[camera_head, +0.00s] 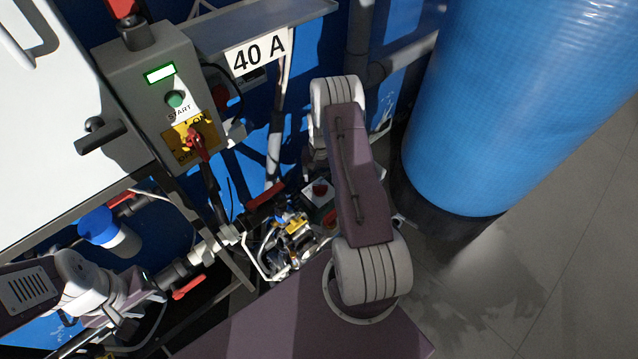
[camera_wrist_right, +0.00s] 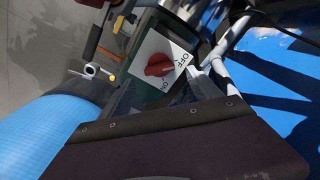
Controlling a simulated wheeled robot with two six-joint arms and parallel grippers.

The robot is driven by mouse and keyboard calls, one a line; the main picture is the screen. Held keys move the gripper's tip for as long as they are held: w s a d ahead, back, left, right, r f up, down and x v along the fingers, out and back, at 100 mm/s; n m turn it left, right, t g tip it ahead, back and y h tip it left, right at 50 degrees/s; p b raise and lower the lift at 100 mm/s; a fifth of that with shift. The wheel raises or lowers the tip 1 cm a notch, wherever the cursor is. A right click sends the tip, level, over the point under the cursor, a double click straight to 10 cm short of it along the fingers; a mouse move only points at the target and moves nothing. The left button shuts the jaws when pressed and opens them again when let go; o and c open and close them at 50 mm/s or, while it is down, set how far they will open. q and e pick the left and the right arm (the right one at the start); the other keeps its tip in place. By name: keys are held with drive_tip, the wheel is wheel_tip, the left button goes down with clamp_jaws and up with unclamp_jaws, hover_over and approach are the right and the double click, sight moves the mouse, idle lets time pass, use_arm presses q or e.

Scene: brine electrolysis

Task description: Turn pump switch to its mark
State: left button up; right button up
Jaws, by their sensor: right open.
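The pump switch is a red knob (camera_wrist_right: 159,66) on a white plate (camera_wrist_right: 150,48) marked OFF and ON, on a dark green box. In the right wrist view the knob's long side lies roughly across the picture, with OFF to its upper right and ON below. The knob also shows small in the head view (camera_head: 320,189), beside my right arm. My right gripper (camera_wrist_right: 163,88) is open, its dark fingers either side of the switch box's near edge; contact cannot be told. In the head view it is hidden behind my arm. My left gripper (camera_head: 140,283) is at lower left; its jaws are unclear.
A grey control box (camera_head: 145,75) carries a green START button and a red switch (camera_head: 195,140) on yellow. Pipes with red-handled valves (camera_head: 188,288) run below it. A large blue tank (camera_head: 510,100) stands at right. A "40 A" sign (camera_head: 257,52) is at the top.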

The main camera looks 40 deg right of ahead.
sight(320, 186)
wheel_tip(320, 186, down, 4)
drive_tip(key=shift+s+f, duration=0.15)
drive_tip(key=shift+f, duration=0.5)
drive_tip(key=c, duration=1.4)
